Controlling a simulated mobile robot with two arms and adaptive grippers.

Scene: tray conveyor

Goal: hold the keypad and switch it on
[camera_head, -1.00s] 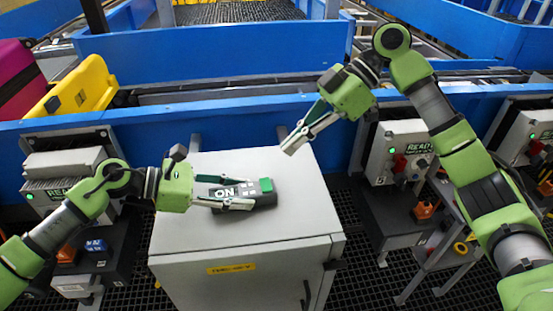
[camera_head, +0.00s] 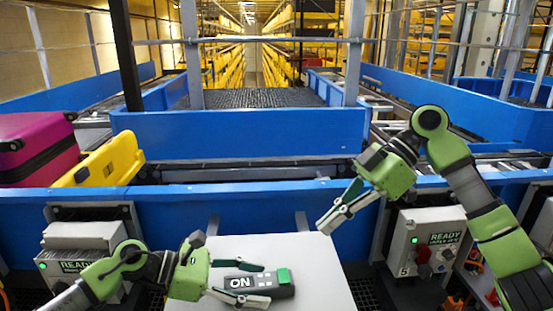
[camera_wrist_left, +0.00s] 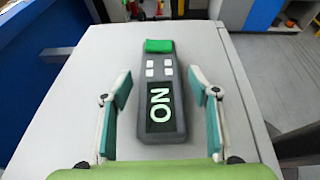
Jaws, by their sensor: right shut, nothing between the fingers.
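The keypad (camera_head: 262,289) is a dark grey handheld unit lying on the top of a pale cabinet (camera_head: 325,270). Its screen reads ON in white, and it has small white keys and a green end block (camera_head: 284,276). My left gripper (camera_head: 264,284) is open, with one finger along each side of the keypad. In the left wrist view the keypad (camera_wrist_left: 163,105) lies between the spread fingers of the left gripper (camera_wrist_left: 161,85), with a gap on both sides. My right gripper (camera_head: 325,225) is shut and empty, above the cabinet's back right edge.
A blue conveyor wall (camera_head: 240,135) runs behind the cabinet. A magenta suitcase (camera_head: 40,145) and a yellow tray (camera_head: 110,160) are at the left. A control box marked READY (camera_head: 435,240) stands right of the cabinet, another (camera_head: 80,255) left. The cabinet top right of the keypad is clear.

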